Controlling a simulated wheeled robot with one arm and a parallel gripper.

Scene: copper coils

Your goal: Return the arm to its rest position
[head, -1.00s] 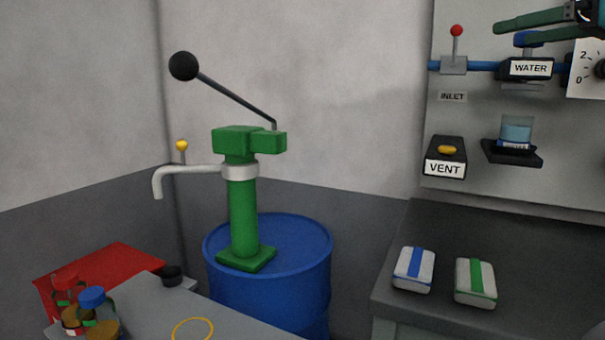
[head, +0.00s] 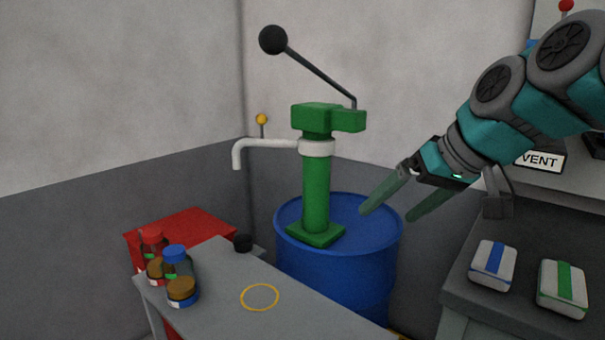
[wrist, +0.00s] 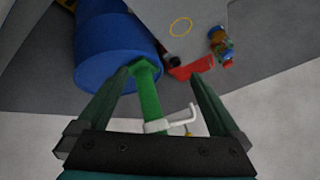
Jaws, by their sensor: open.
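My gripper (head: 392,204) is open and empty. In the head view it is at the right of centre, its fingers pointing down and left, overlapping the right part of the blue drum (head: 290,248) in the picture. My teal arm (head: 500,120) reaches in from the upper right. In the wrist view my gripper (wrist: 160,92) shows both fingers spread wide, with the green pump (wrist: 150,100) and the blue drum (wrist: 112,50) beyond them. I cannot tell how far the fingertips are from the drum.
The green pump (head: 316,190) with its long black-knobbed lever (head: 320,70) stands on the drum. A grey table (head: 222,275) at left holds several bottles and a yellow ring mark (head: 260,297). Blue-striped (head: 493,265) and green-striped (head: 563,288) packs lie on the right bench.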

